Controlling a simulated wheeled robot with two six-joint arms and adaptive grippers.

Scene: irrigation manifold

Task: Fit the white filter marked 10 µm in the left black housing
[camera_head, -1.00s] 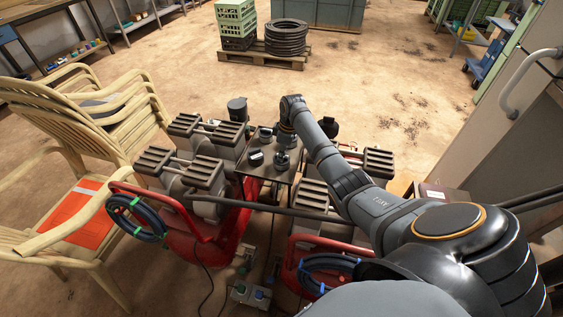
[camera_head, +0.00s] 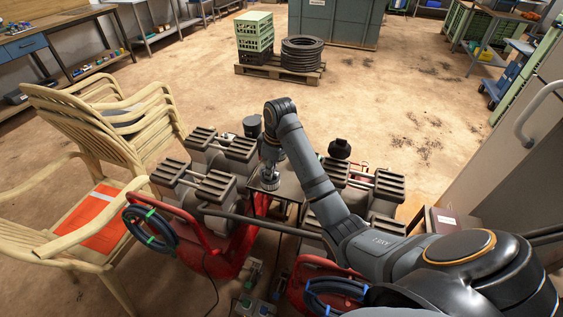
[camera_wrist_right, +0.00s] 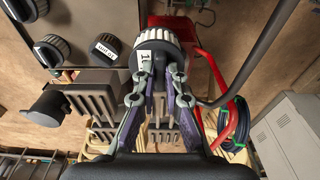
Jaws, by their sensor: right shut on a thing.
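My right gripper (camera_head: 269,160) reaches down over the small dark table at the middle of the head view. I cannot tell whether the cap touches the table. A black cylinder (camera_head: 252,127), perhaps the left housing, stands behind to the left; another black cylinder (camera_head: 340,148) stands to the right. I cannot make out a white filter marked 10 µm. My left gripper is out of view.
Ribbed grey blocks (camera_head: 212,185) on red frames flank the small table, with a long bar in front. More ribbed knobs (camera_wrist_right: 48,50) and a "SHUT OFF" tag (camera_wrist_right: 106,47) show in the wrist view. Wooden chairs (camera_head: 95,130) stand left.

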